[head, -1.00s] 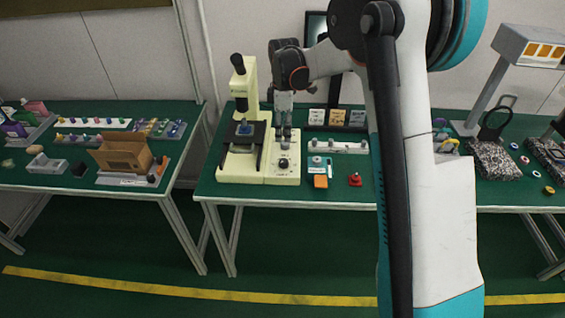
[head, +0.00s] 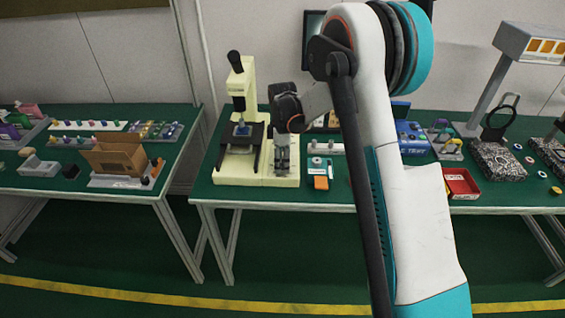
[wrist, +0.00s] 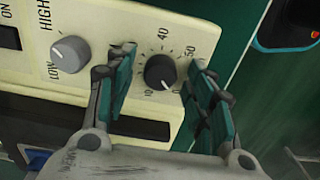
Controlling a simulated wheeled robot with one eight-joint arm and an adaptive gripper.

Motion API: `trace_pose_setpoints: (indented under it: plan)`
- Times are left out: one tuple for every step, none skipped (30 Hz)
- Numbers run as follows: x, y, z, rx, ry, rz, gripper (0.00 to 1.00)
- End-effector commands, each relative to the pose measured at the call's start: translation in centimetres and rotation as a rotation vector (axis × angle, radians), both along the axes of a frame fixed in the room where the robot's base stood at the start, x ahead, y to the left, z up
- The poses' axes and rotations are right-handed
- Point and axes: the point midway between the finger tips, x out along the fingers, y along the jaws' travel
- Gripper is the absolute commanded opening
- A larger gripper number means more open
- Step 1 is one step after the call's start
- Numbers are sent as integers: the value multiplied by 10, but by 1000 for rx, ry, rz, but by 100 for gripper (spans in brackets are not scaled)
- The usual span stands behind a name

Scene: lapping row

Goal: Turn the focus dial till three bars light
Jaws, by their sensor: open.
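A black dial (wrist: 160,71) with a white pointer sits on a cream panel (wrist: 205,35), inside a printed scale on which 40 and 50 are readable. Its pointer faces the lower right in the wrist view. I see no "focus" label and no lit bars. My gripper (wrist: 162,60) is open, with one teal-padded finger on each side of the dial; whether they touch it I cannot tell. In the head view my gripper (head: 282,166) is at the base of the cream microscope (head: 240,100) and hides the dial.
A grey LOW/HIGH knob (wrist: 70,54) is left of my left finger, with a black ON switch (wrist: 9,37) beyond. A red tray (head: 461,183) is farther right. My arm hides part of the table.

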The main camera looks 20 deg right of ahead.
Motion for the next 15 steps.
trace_pose_setpoints:
  plan:
    - [0,0,-2,0,0,0,49]
    - [0,0,-2,0,0,0,49]
    - [0,0,-2,0,0,0,49]
    - [0,0,-2,0,0,0,49]
    - [0,0,-2,0,0,0,49]
    - [0,0,-2,0,0,0,49]
    - [0,0,-2,0,0,0,49]
    - [0,0,-2,0,0,0,49]
    - [0,0,-2,0,0,0,47]
    - [0,0,-1,0,0,0,40]
    - [0,0,-1,0,0,0,33]
    - [0,0,-1,0,0,0,24]
    - [0,0,-1,0,0,0,18]
    - [0,0,-1,0,0,0,11]
    - [0,0,-1,0,0,0,5]
